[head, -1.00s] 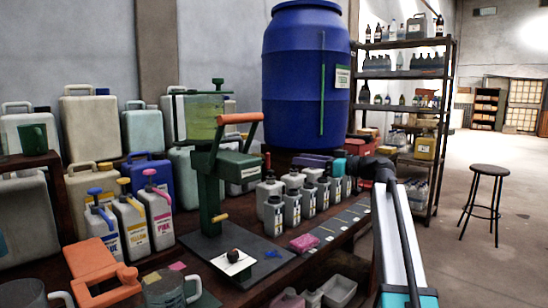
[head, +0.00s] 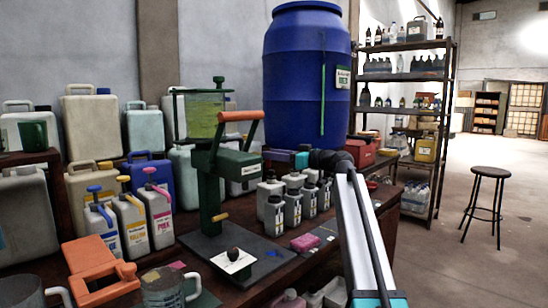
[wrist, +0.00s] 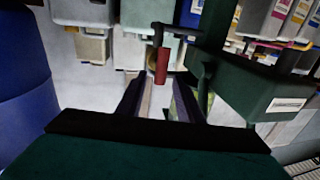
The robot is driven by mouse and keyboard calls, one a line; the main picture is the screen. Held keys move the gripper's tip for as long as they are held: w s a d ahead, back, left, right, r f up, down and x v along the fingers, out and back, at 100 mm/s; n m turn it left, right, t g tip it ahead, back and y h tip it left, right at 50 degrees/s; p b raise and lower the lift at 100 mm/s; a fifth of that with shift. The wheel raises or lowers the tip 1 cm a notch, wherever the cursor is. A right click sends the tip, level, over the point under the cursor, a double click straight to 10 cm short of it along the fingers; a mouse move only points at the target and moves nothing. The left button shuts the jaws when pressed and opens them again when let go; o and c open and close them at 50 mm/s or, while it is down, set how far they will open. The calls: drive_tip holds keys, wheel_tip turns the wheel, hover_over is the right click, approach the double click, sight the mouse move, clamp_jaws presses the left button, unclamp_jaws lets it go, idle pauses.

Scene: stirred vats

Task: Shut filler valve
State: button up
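The green filler stand (head: 210,185) is on the bench in the head view, with a clear yellow-green tank (head: 205,115) on top, an orange grip (head: 240,116) on its lever and a small yellow knob (head: 220,217) low on the column. In the wrist view, which is upside down, the green box (wrist: 262,85) of the stand is at the right. A red grip (wrist: 161,66) on a thin dark rod is near my open fingertips. My gripper (wrist: 157,82) is empty; I cannot tell whether the grip is between the fingers. In the head view my gripper (head: 280,156) is behind the grey bottles.
Grey bottles (head: 275,212) are right of the stand. Several jugs (head: 130,220), an orange clamp-like object (head: 95,265) and a grey mug (head: 165,288) are at the left. The floor (head: 440,260) at right is clear around a stool (head: 487,175).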

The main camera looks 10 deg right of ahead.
drive_tip(key=shift+w+a, duration=0.2)
drive_tip(key=shift+a, duration=0.05)
clamp_jaws()
